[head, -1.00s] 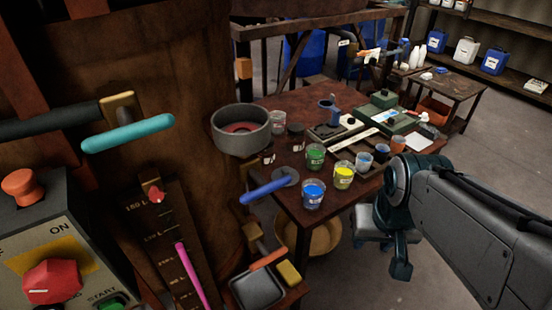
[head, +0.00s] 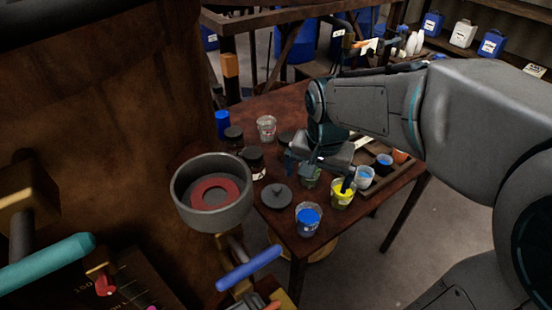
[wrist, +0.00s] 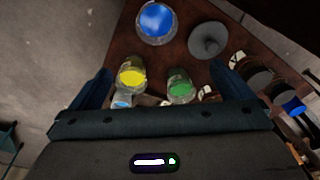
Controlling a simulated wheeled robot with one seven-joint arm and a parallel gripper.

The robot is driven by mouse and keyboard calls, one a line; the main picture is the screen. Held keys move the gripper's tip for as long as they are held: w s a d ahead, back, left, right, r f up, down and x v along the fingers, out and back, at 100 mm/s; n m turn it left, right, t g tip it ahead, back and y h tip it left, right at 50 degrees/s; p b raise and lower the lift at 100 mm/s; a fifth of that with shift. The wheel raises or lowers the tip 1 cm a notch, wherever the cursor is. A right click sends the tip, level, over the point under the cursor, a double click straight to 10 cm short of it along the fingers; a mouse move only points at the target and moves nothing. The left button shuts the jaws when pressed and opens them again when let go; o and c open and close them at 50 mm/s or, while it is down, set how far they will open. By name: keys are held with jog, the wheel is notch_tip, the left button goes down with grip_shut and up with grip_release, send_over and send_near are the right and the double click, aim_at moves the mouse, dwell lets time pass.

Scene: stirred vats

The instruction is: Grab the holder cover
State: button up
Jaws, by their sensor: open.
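The holder cover appears to be the round dark grey lid with a small knob (head: 276,196), lying flat near the table's left front edge. It also shows at the upper right of the wrist view (wrist: 208,40), beyond the right finger. My gripper (head: 318,174) is open and empty over the table, to the right of the cover and apart from it. In the wrist view its blue fingers (wrist: 165,78) are spread wide. The round grey holder (head: 212,195) with a red ring inside stands open beside the vat, left of the table.
Cups of blue (head: 308,218), yellow (head: 343,193) and green paint (wrist: 180,88) stand close around the cover and gripper. Dark-lidded jars (head: 252,160) and a clear glass (head: 266,128) stand behind. A blue handle (head: 248,268) juts out below the holder.

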aim_at(276, 188)
jog(key=w+a+f+m+h, duration=0.15)
jog(key=w+a+m, duration=0.25)
jog(key=w+a, duration=0.45)
jog(key=shift+m+g+y, duration=0.25)
jog(key=shift+m+g, duration=0.05)
notch_tip(276, 188, down, 9)
jog(key=shift+w+f+p, duration=0.1)
jog(key=shift+w+p, duration=0.05)
jog(key=shift+p, duration=0.15)
jog(key=shift+w+f, duration=0.15)
jog(key=shift+f, duration=2.55)
jog(key=c, duration=0.9)
